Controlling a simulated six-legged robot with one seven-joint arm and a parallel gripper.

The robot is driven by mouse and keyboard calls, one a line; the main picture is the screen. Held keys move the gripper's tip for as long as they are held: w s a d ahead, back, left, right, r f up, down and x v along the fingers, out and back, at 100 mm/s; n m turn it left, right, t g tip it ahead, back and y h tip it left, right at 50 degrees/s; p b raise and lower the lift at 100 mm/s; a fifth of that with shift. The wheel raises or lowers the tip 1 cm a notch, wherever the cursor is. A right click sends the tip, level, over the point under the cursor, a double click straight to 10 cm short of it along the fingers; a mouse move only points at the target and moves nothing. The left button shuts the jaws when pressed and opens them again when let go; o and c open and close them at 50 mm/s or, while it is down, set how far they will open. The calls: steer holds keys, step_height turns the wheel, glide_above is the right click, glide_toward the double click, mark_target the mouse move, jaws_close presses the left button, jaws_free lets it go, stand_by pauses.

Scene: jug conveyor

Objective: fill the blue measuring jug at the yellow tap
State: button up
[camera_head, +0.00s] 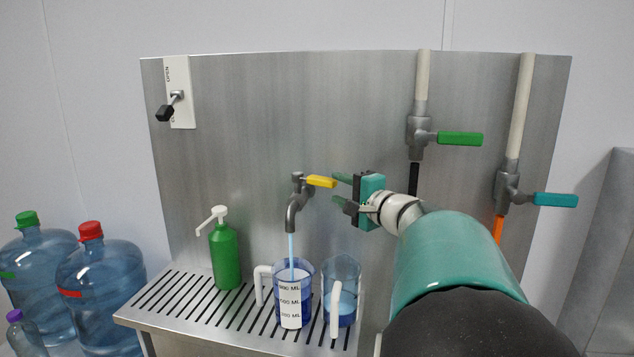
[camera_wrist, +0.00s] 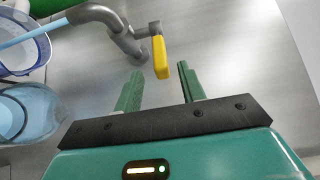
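The tap with the yellow lever (camera_head: 321,181) is on the steel back panel, and a pale blue stream (camera_head: 292,255) runs from its spout. The stream falls into the blue measuring jug (camera_head: 307,283), which stands on the slatted tray under the spout with its white handle to the left. Its water level is hard to tell. My gripper (camera_head: 346,193) is open and empty, just right of the lever. In the wrist view the yellow lever (camera_wrist: 159,57) lies just beyond and between the green fingertips (camera_wrist: 160,82), apart from them.
A second, clear blue jug (camera_head: 345,274) with some water stands right of the measuring jug. A green pump bottle (camera_head: 225,256) stands left on the slatted tray (camera_head: 180,300). Valves with green (camera_head: 460,138) and teal (camera_head: 555,199) levers are at right. A panel switch (camera_head: 177,95) is upper left.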

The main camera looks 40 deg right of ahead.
mark_target(322, 177)
steer(key=w, duration=0.7)
steer(key=shift+d, duration=0.1)
steer(key=shift+c, duration=0.4)
jaws_close()
